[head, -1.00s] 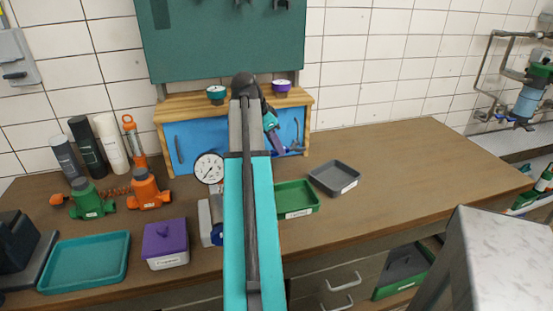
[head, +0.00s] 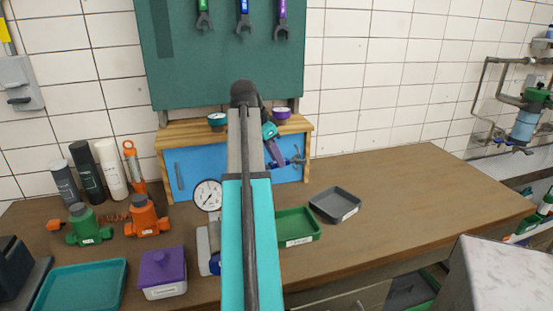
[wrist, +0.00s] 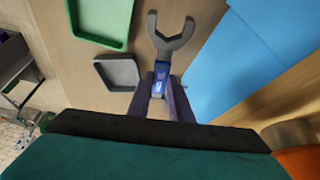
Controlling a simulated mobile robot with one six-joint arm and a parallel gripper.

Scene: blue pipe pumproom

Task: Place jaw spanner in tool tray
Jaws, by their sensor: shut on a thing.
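My gripper (wrist: 165,98) is shut on a jaw spanner (wrist: 163,72) with a blue handle and a grey open jaw. The wrist view shows the handle between the purple fingers and the jaw pointing away from me. In the head view my gripper (head: 284,160) is in front of the blue cabinet, with the spanner sticking out to the right (head: 298,159). A green tray (head: 300,238) and a grey tray (head: 338,207) are on the counter below and to the right. They also show in the wrist view, green (wrist: 103,40) and grey (wrist: 118,73). Their labels are unreadable; I cannot tell which is the tool tray.
Several spanners, one blue (head: 244,22), hang on the green board. A purple lidded box (head: 163,270), teal tray (head: 85,287), pressure gauge (head: 208,195) and green and orange valves stand at the left. The blue cabinet (head: 200,170) is close behind my gripper. The counter's right side is clear.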

